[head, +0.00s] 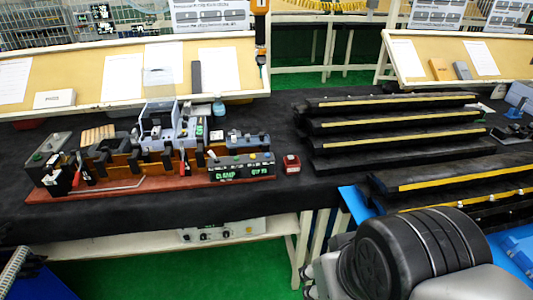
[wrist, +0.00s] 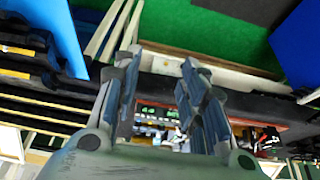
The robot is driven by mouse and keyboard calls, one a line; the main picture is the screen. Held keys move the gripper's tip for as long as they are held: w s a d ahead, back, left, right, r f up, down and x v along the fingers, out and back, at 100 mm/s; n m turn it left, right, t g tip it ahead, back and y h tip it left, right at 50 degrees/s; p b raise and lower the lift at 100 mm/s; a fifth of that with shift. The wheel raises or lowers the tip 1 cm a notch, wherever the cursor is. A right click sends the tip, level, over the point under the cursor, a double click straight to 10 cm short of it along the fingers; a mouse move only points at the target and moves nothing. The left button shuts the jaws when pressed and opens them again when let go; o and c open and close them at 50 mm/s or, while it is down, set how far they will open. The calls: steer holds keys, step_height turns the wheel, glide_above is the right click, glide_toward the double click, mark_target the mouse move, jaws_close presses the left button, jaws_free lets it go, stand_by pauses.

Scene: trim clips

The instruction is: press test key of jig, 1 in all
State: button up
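The jig (head: 150,150) stands on a brown base plate on the black-covered table, at the left of the head view. It has red-handled clamps and a raised clear flap. At its front right is a control box (head: 242,168) with green display text reading "CLAMP" and small coloured keys on top. I cannot tell which key is the test key. My gripper (wrist: 160,65) is open and empty in the wrist view. The green display (wrist: 158,112) shows between its fingers, some distance beyond them. In the head view only my arm shows, at the lower right, well apart from the jig.
A small red box (head: 291,163) stands just right of the control box. Black racks with yellow strips (head: 390,123) fill the table's right side. A tool (head: 261,35) hangs above the back edge.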

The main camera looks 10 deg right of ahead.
jaws_close()
stand_by(1.4)
